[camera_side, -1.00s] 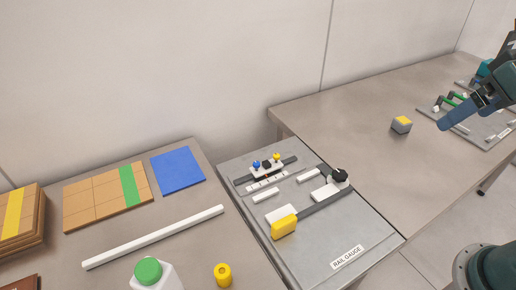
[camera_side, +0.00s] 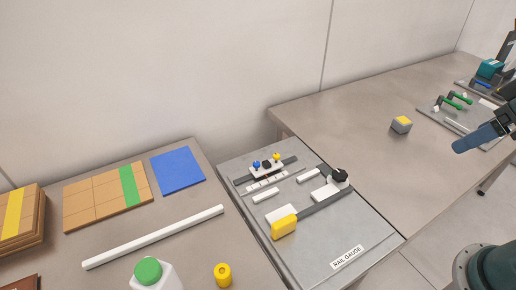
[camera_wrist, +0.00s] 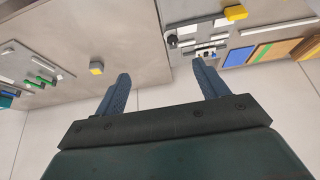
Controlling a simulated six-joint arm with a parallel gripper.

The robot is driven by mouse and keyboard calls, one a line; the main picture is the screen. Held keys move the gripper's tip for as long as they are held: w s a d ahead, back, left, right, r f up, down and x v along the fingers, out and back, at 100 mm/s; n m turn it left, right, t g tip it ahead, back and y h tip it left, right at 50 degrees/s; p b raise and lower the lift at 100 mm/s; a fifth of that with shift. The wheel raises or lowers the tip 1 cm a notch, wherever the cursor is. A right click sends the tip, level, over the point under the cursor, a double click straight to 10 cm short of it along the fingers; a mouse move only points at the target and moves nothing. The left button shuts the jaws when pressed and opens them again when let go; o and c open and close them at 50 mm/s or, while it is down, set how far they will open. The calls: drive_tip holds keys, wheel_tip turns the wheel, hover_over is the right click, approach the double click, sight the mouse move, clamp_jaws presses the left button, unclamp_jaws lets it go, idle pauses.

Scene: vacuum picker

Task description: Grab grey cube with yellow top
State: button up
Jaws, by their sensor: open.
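A grey plate with green-handled parts (camera_side: 450,105) lies right of the cube. The rail gauge board (camera_side: 375,235) with a yellow block (camera_side: 284,226) stands on the middle table. The right table (camera_side: 340,115) is clear left of the cube.

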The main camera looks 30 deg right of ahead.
drive_tip(key=shift+w, duration=0.1)
drive_tip(key=w+d+r+m+g, duration=0.1)
drive_tip(key=w+d+r+m, duration=0.15)
drive_tip(key=w, duration=0.35)
drive_tip(key=w+d+r+m+g, duration=0.1)
drive_tip(key=w+d+r+m, duration=0.15)
drive_tip(key=w, duration=0.35)
drive_tip(key=m+g, duration=0.4)
drive_tip(key=m, duration=1.1)
hover_over(402, 120)
wheel_tip(402, 120, down, 20)
drive_tip(key=shift+f, duration=4.2)
drive_tip(key=shift+s, duration=0.1)
